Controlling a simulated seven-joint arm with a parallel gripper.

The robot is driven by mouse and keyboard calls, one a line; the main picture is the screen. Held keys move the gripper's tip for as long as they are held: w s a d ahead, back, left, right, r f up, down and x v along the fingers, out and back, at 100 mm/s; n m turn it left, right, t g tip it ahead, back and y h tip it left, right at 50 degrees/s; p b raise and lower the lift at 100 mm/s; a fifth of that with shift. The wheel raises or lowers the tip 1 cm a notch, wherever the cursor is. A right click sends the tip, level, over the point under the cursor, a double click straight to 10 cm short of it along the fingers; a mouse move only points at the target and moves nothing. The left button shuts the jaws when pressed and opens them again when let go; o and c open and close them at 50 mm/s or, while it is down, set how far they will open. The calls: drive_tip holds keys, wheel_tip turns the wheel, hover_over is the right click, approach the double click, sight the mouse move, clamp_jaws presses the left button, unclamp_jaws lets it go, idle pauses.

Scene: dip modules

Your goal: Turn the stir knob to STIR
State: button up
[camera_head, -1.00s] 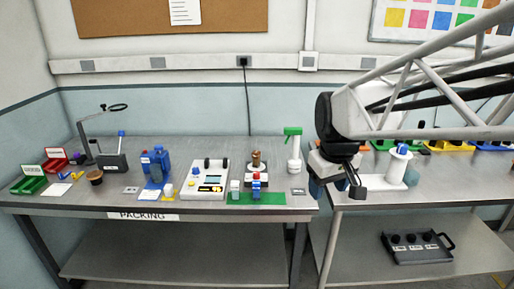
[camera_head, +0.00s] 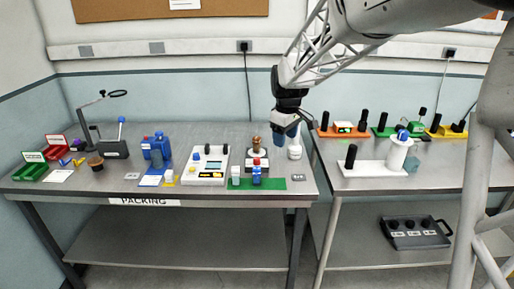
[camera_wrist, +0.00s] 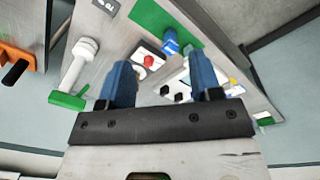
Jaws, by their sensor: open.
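The stir knob is too small to identify for certain. A white device (camera_head: 206,166) stands on the left table, with a display, small blue and yellow knobs and two black posts. Next to it is a dark-based unit (camera_head: 256,159) with a copper-coloured top; its red button shows in the wrist view (camera_wrist: 149,61). My gripper (camera_head: 287,138) is open and empty, high over the table's right end, to the right of both units. In the wrist view its blue fingers (camera_wrist: 164,84) are apart, and the white device (camera_wrist: 180,84) is partly hidden behind the right one.
A green mat (camera_head: 272,183) with small bottles lies in front of the units. A blue container (camera_head: 155,146) stands to the left. The right table holds a white stand (camera_head: 375,168) and coloured stations.

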drive_tip(key=w+a+f+n, duration=0.2)
drive_tip(key=w+a+f, duration=0.3)
drive_tip(key=w, duration=0.5)
drive_tip(key=n, duration=0.3)
hover_over(257, 158)
drive_tip(key=shift+g, duration=0.4)
wheel_tip(257, 158, down, 8)
drive_tip(key=shift+s+a+r, duration=0.1)
drive_tip(key=shift+r, duration=0.15)
drive_tip(key=shift+f, duration=0.1)
drive_tip(key=shift+f, duration=3.8)
drive_tip(key=c, duration=0.9)
